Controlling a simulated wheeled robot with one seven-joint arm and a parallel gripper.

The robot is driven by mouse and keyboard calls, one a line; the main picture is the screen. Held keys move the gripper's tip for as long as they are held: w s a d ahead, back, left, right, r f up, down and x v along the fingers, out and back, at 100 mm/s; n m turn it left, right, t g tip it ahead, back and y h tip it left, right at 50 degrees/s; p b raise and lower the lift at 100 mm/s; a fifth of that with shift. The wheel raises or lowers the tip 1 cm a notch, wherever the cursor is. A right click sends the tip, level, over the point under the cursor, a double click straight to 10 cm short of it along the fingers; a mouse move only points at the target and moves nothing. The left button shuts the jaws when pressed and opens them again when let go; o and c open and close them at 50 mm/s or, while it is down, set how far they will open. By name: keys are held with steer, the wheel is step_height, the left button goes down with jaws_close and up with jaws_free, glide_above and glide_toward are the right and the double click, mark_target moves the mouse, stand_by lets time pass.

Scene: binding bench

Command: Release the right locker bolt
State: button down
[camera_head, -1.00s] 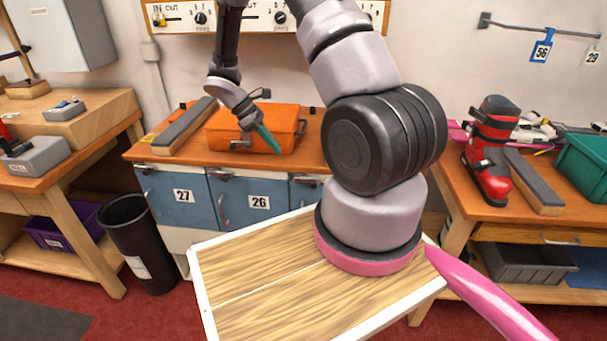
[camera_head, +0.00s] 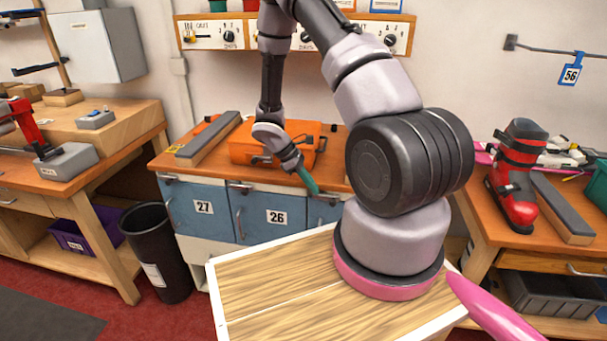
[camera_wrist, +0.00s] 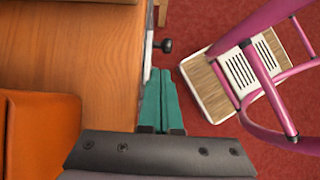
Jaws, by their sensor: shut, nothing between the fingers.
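The bench has blue locker doors in its front, numbered 27 (camera_head: 203,207) and 26 (camera_head: 276,217). The right locker door (camera_head: 318,212) is partly hidden behind my arm. Dark bolt hardware sits along the tops of the doors. The right door's bolt is small and mostly hidden in the head view. In the wrist view, a bolt with a dark round knob (camera_wrist: 164,45) sticks out from the bench's front edge, just beyond my fingertips. My gripper (camera_head: 309,186) has green fingers, shut and empty, at the front edge above the right door. The fingers also show in the wrist view (camera_wrist: 161,78), apart from the knob.
An orange case (camera_head: 262,143) and a long grey-topped block (camera_head: 209,138) lie on the bench top (camera_head: 170,158). A black bin (camera_head: 157,250) stands at left. A red boot (camera_head: 520,180) stands on the right bench. Red floor is open beside the fingers.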

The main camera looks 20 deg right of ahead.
mark_target(341, 193)
steer(key=shift+s+d+f, duration=0.45)
steer(key=shift+s+d, duration=0.1)
steer(key=shift+d, duration=0.25)
steer(key=shift+s+d+f, duration=0.45)
steer(key=shift+s+d, duration=0.1)
steer(key=shift+d, duration=0.25)
steer(key=s+d, duration=0.2)
steer(key=d, duration=0.2)
steer(key=shift+s+d, duration=0.1)
steer(key=shift+s, duration=0.3)
steer(key=shift+r, duration=0.1)
